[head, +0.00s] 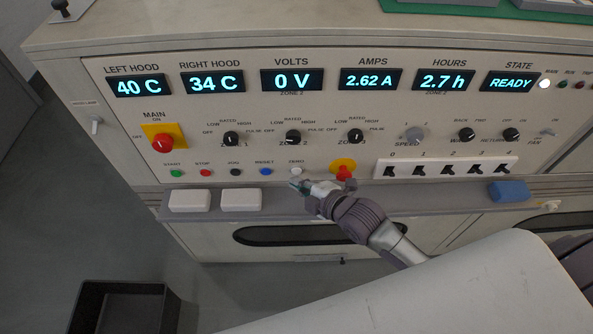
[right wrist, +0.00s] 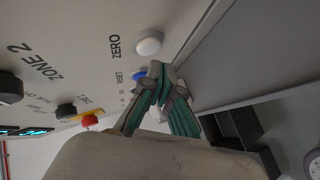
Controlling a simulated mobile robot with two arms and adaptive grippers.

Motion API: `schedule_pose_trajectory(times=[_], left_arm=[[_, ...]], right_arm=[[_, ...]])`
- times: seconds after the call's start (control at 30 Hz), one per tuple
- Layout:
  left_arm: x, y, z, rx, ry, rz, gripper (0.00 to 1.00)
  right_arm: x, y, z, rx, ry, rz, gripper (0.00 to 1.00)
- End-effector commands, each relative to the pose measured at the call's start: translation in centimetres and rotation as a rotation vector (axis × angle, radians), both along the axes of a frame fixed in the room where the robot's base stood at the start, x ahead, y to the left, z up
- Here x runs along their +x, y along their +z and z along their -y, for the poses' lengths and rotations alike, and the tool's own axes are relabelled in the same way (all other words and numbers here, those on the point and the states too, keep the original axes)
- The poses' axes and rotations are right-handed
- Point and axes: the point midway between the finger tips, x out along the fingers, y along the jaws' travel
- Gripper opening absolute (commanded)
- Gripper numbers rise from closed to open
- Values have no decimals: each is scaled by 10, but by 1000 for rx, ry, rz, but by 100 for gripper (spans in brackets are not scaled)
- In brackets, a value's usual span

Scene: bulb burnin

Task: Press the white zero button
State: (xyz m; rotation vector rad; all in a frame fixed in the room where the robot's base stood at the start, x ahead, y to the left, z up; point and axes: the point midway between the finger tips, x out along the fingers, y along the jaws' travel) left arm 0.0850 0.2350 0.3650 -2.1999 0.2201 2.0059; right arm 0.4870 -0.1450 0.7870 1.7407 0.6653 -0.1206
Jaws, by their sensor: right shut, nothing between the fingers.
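The white zero button (head: 296,171) is at the right end of the row of small push buttons on the panel. In the right wrist view the white button (right wrist: 149,43) sits beside the ZERO label, clear of the fingers. My right gripper (head: 299,186) is shut and empty, its tip just below the zero button in the head view. In the right wrist view the closed fingertips (right wrist: 160,76) are near the blue reset button (right wrist: 138,75) and partly overlap it. I cannot tell whether the fingertips touch the panel. My left gripper is not in view.
A red knob on a yellow plate (head: 343,168) is right of the zero button. A ledge (head: 280,203) runs below, with two white blocks (head: 190,201) and a blue block (head: 509,191). The displays read 0 V, 2.62 A and READY. A black bin (head: 90,300) stands on the floor.

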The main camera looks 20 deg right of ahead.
Motion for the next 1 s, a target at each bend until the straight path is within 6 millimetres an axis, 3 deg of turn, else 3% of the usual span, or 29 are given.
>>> schedule_pose_trajectory(times=[1.0], left_arm=[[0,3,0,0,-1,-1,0]], right_arm=[[8,0,2,0,0,0,0]])
